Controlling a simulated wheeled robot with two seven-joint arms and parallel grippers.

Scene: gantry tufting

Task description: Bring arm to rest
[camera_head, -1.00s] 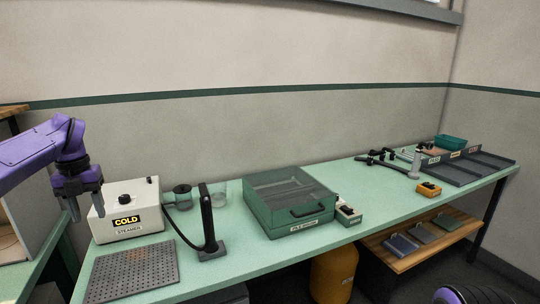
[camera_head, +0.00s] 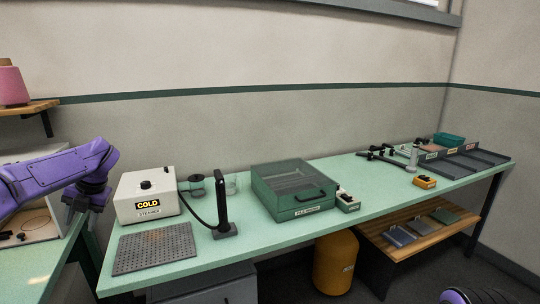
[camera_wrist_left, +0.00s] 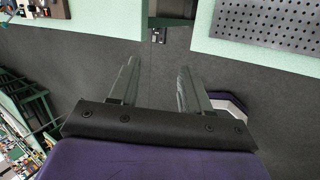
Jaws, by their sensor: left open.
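My left arm is purple and comes in from the left in the head view. Its dark gripper (camera_head: 84,208) hangs at the left, beside the white steamer box marked COLD and apart from it. In the left wrist view the two fingers of my left gripper (camera_wrist_left: 156,88) stand wide apart with nothing between them. Dark floor (camera_wrist_left: 95,60) shows below the fingers. My right gripper is not in view; only a purple and black part of my body shows at the bottom right of the head view.
The green bench (camera_head: 270,232) carries the steamer (camera_head: 146,196), a perforated plate (camera_head: 156,248), a black upright wand (camera_head: 222,214), a green lidded box (camera_head: 300,206) and an orange block (camera_head: 424,182). An orange cylinder (camera_head: 335,262) stands below. A shelf (camera_head: 30,108) with a pink cone is upper left.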

